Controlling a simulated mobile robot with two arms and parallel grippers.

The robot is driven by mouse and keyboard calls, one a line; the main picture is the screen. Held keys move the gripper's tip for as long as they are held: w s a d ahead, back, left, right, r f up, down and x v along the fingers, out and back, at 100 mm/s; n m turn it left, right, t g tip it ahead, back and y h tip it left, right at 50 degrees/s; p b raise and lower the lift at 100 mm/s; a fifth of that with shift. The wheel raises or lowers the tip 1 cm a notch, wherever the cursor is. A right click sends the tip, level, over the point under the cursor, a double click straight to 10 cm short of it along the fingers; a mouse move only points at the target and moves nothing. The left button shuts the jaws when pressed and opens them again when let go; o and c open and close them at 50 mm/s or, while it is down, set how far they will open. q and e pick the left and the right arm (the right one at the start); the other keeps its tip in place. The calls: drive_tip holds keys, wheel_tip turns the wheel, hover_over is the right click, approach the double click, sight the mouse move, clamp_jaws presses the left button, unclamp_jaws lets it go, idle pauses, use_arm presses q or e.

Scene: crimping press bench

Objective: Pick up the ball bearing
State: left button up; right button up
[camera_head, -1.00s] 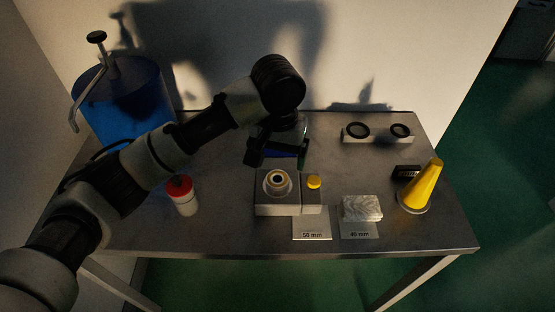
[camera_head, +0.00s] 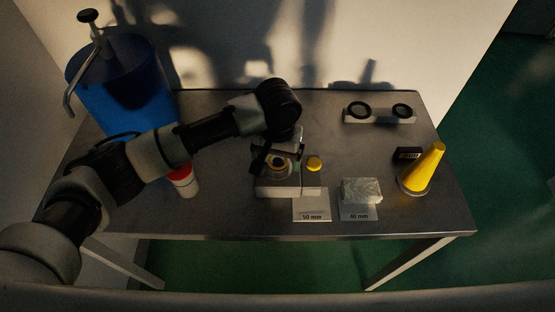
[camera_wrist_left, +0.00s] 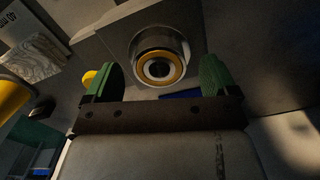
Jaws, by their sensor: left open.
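The ball bearing (camera_wrist_left: 158,69) is a ring with a yellowish rim and a dark centre. It sits in a round seat on a grey block (camera_head: 278,190) near the table's middle; in the head view the bearing (camera_head: 279,165) is partly hidden by my gripper. My left gripper (camera_head: 277,156) is over the block. In the left wrist view its two green fingers (camera_wrist_left: 158,80) are apart, one on each side of the bearing's line, with nothing between them held. I cannot tell the exact height of the fingertips. My right gripper is not in view.
A yellow button (camera_head: 314,164) is right of the block. Plates marked 50 mm (camera_head: 312,205) and 40 mm (camera_head: 358,212), a silvery block (camera_head: 361,190), a yellow cone (camera_head: 425,168), a ring rack (camera_head: 379,116), a red-capped bottle (camera_head: 188,181) and a blue drum (camera_head: 125,85) surround it.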

use_arm(q)
drive_tip(key=shift+f, duration=0.5)
drive_tip(key=shift+r, duration=0.1)
drive_tip(key=c, duration=1.2)
drive_tip(key=shift+r, duration=0.1)
